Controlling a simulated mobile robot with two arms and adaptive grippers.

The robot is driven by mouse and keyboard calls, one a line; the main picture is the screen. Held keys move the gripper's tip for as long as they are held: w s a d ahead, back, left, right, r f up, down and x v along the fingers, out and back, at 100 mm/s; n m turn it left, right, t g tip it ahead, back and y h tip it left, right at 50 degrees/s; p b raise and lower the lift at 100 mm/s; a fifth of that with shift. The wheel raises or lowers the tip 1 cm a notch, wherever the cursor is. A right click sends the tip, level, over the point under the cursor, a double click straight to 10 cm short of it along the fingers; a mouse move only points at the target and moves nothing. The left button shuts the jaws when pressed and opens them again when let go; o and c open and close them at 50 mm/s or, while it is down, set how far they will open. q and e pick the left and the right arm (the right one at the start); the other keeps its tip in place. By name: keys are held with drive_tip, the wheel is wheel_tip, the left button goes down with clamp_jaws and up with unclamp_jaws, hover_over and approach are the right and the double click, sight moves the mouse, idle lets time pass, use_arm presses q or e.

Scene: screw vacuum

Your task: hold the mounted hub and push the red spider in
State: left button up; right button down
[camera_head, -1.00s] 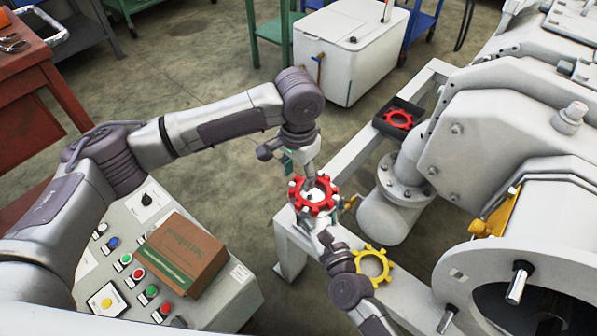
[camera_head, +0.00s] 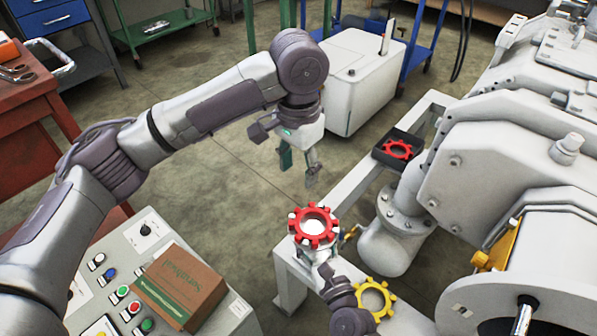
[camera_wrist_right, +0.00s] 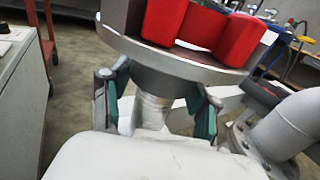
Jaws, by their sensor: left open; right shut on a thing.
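The red spider (camera_head: 313,226) is a toothed ring lying on top of the mounted hub (camera_head: 306,243), a light metal piece at the frame's front end. The right wrist view shows the red teeth (camera_wrist_right: 232,38) close up, above the hub's flange (camera_wrist_right: 170,62). My right gripper (camera_wrist_right: 155,108) is shut on the hub's neck, below the flange. In the head view its fingers are mostly hidden by the hub. My left gripper (camera_head: 299,168) is open and empty, above and behind the spider, clear of it.
A yellow toothed ring (camera_head: 375,299) lies on the frame near my right arm. Another red toothed ring (camera_head: 398,149) sits in a black tray (camera_head: 378,153). The large grey pump (camera_head: 500,165) fills the right side. A control panel (camera_head: 105,256) with a brown box (camera_head: 181,284) stands left.

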drive_tip(key=shift+c, duration=1)
unclamp_jaws()
